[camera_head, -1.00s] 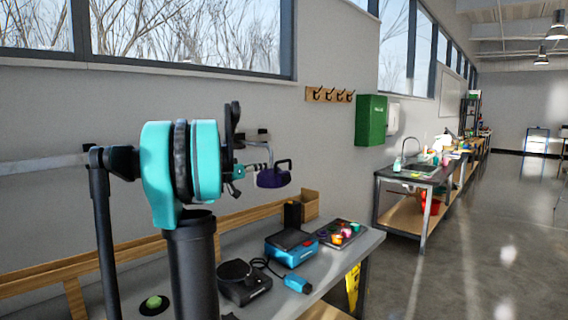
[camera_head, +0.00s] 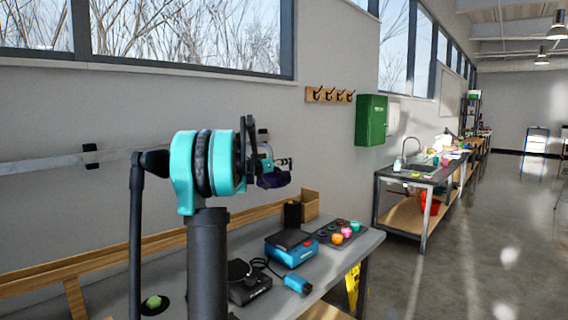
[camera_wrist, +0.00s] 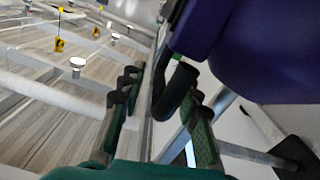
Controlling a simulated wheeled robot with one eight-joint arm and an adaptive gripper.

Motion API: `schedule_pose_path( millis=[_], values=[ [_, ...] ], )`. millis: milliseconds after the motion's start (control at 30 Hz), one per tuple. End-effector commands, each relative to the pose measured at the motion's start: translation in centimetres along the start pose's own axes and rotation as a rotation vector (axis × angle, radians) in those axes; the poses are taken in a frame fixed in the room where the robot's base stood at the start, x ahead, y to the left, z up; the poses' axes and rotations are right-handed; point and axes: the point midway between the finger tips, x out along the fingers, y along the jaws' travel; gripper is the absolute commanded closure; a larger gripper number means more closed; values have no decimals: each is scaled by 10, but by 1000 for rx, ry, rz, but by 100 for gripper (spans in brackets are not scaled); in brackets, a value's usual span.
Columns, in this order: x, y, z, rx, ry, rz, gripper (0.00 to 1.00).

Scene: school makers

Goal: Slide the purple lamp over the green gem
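The purple lamp (camera_head: 272,180) hangs near the wall rail above the workbench, partly hidden by my arm in the head view. In the wrist view the purple lamp (camera_wrist: 255,50) fills the upper right, with its black looped handle (camera_wrist: 180,88) in front. My gripper (camera_wrist: 165,105) is open, one finger on each side of the handle; I cannot tell whether either touches it. In the head view my gripper (camera_head: 270,164) is small, right at the lamp. The green gem (camera_head: 153,302) sits on a black disc on the bench at lower left.
A grey rail (camera_head: 50,163) runs along the wall behind my arm. On the bench stand a black device (camera_head: 248,284), a blue device (camera_head: 291,248) and a tray (camera_head: 326,230) of colourful items. A wooden box (camera_head: 310,203) stands at the back.

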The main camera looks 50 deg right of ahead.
Motion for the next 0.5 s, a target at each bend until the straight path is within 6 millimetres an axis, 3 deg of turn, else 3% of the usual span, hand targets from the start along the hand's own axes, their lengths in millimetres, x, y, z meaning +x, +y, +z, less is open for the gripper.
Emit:
schedule_pose_path(
  millis=[167, 400, 500],
  values=[
    [0, 0, 0, 0, 0, 0, 69],
    [0, 0, 0, 0, 0, 0, 99],
    [0, 0, 0, 0, 0, 0, 100]
  ],
)
